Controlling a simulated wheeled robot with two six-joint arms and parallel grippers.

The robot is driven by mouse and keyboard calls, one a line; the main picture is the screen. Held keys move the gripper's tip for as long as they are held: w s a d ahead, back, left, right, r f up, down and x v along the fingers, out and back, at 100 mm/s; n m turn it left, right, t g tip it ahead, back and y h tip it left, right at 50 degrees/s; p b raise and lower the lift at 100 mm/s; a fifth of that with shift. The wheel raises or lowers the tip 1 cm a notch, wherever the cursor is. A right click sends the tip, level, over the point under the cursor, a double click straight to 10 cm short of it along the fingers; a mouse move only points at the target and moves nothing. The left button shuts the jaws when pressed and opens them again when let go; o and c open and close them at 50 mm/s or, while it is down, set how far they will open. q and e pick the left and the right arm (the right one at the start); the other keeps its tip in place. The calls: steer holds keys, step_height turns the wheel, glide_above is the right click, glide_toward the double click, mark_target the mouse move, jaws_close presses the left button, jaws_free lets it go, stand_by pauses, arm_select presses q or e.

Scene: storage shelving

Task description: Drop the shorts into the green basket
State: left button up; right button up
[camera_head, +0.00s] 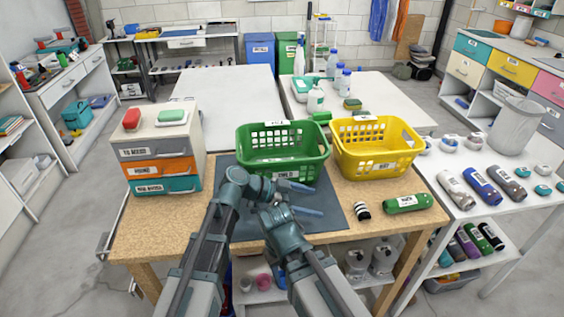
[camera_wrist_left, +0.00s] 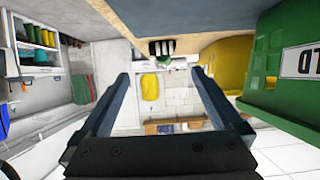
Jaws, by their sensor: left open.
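No thing is plainly readable as the shorts. Two rolled pieces of cloth lie on the table: a small black-and-white striped roll (camera_head: 362,211) and a longer green roll (camera_head: 407,203) with a white label. The striped roll also shows in the left wrist view (camera_wrist_left: 161,47). The green basket (camera_head: 283,166) stands upright at the back of the table and looks empty; its side also shows in the left wrist view (camera_wrist_left: 262,60). My left gripper (camera_head: 317,201) is open and empty, pointing right in front of this basket. My right gripper cannot be made out behind the arms.
A yellow basket (camera_head: 376,149) stands right of the green one. A drawer unit (camera_head: 160,165) stands at the table's left. A dark mat (camera_head: 331,219) lies under my gripper. A white shelf at the right holds several rolled cloths (camera_head: 480,187).

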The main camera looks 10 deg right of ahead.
mark_target(308, 221)
arm_select(q)
step_height(308, 221, down, 6)
steer(key=b, duration=0.5)
arm_select(e)
step_height(308, 221, down, 6)
arm_select(q)
steer(key=a+r+p, duration=0.4)
steer(key=a, duration=0.1)
steer(key=shift+r+p, duration=0.25)
steer(key=shift+p, duration=0.05)
steer(key=shift+n+y, duration=0.8)
steer(key=shift+n, duration=0.1)
steer(key=s+a+p, duration=0.1)
steer(key=a, duration=0.1)
steer(key=s+a+r+p, duration=0.1)
steer(key=a, duration=0.1)
steer(key=s+a+p, duration=0.1)
steer(key=a+p, duration=0.1)
steer(key=shift+s+r, duration=0.25)
steer(key=shift+s, duration=0.15)
steer(key=shift+s+f+n+y, duration=0.4)
steer(key=shift+s+f+n, duration=0.15)
steer(key=shift+s, duration=0.1)
arm_select(e)
step_height(308, 221, up, 9)
steer(key=s+d, duration=0.1)
steer(key=s, duration=0.1)
steer(key=shift+d, duration=0.25)
